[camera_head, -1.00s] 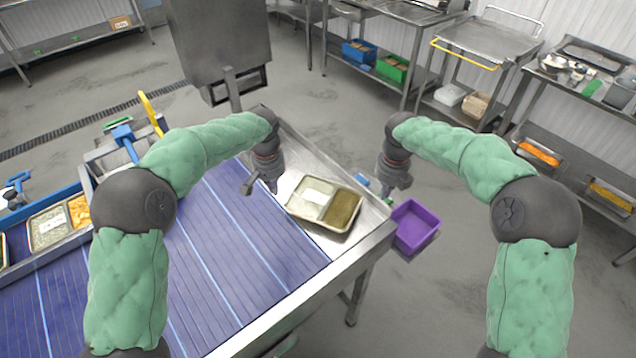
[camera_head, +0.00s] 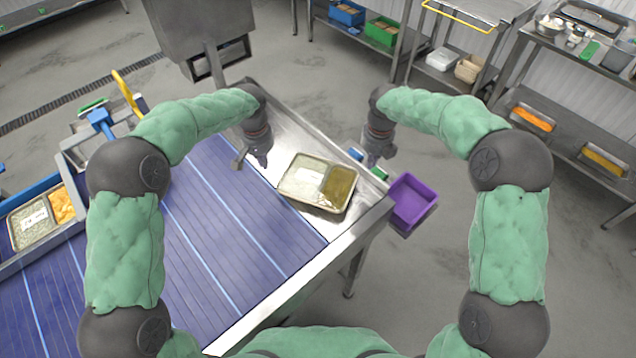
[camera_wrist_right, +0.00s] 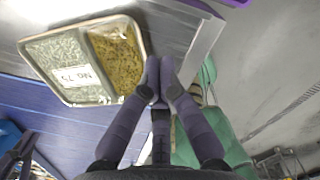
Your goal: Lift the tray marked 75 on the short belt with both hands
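The tray (camera_head: 291,196) has two compartments, one pale with a white label and one olive-brown. It lies on the metal end of the short belt (camera_head: 270,262). In the right wrist view the tray (camera_wrist_right: 103,104) shows its label, "No 75". My left gripper (camera_head: 250,163) is above the belt, left of the tray and apart from it; its fingers are too small to read. My right gripper (camera_head: 373,160) is right of the tray, near the belt's end. In the right wrist view its fingertips (camera_wrist_right: 161,78) meet with nothing visible between them, beside the tray.
A purple bin (camera_head: 412,203) is by the belt's right end, next to small blue and green items. Another belt at left carries filled trays (camera_head: 30,222). A grey machine (camera_head: 200,35) stands behind the belt. Steel shelves and carts line the back and right. Open floor lies right of the belt.

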